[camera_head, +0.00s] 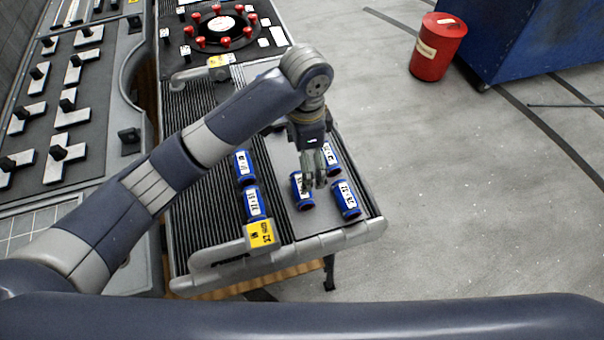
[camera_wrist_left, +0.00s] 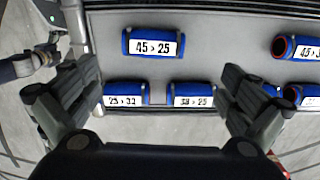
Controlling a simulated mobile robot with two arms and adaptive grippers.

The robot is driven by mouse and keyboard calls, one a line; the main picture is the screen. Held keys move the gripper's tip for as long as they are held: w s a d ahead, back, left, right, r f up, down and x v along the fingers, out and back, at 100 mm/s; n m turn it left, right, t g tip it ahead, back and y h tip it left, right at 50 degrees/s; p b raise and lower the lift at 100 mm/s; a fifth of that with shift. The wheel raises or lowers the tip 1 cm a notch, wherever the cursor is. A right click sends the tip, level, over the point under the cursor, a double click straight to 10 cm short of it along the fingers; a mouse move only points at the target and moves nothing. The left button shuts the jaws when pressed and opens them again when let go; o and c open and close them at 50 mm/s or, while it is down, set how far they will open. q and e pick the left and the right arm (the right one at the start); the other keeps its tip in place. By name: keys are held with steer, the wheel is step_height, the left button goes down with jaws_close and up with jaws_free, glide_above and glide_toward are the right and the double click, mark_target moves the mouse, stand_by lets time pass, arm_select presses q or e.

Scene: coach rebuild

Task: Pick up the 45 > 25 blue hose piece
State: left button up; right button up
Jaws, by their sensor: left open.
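The blue hose piece labelled 45 > 25 (camera_wrist_left: 152,45) lies on the grey surface at the upper middle of the left wrist view. My left gripper (camera_wrist_left: 155,100) is open and empty, with its fingers to either side and the piece beyond them, apart from it. In the head view the left gripper (camera_head: 314,182) hangs over the cart. A blue piece (camera_head: 302,192) beside its fingers there appears to be the same one, partly hidden and its label unreadable.
Blue pieces 25 > 32 (camera_wrist_left: 125,95) and 38 > 25 (camera_wrist_left: 192,95) lie close by; others are cut off at the right. A yellow tag (camera_head: 260,234) is at the near edge. A red bin (camera_head: 437,48) stands on open floor.

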arm_select(q)
steer(key=f, duration=0.2)
steer(key=s+f, duration=0.1)
steer(key=f, duration=0.1)
steer(key=shift+s+f+p, duration=0.1)
steer(key=shift+s+p, duration=0.1)
steer(key=shift+p, duration=0.1)
steer(key=shift+w+f, duration=0.1)
steer(key=shift+f, duration=0.2)
steer(key=f, duration=0.1)
steer(key=f+p, duration=0.1)
steer(key=f, duration=0.3)
steer(key=shift+a+p, duration=0.35)
steer(key=shift+a, duration=0.05)
steer(key=shift+d+f, duration=0.1)
steer(key=shift+c, duration=0.6)
steer(key=c, duration=1)
arm_select(e)
steer(key=s+r, duration=0.1)
steer(key=s, duration=0.1)
steer(key=s+r, duration=0.1)
steer(key=s, duration=0.1)
steer(key=shift+d+r, duration=0.15)
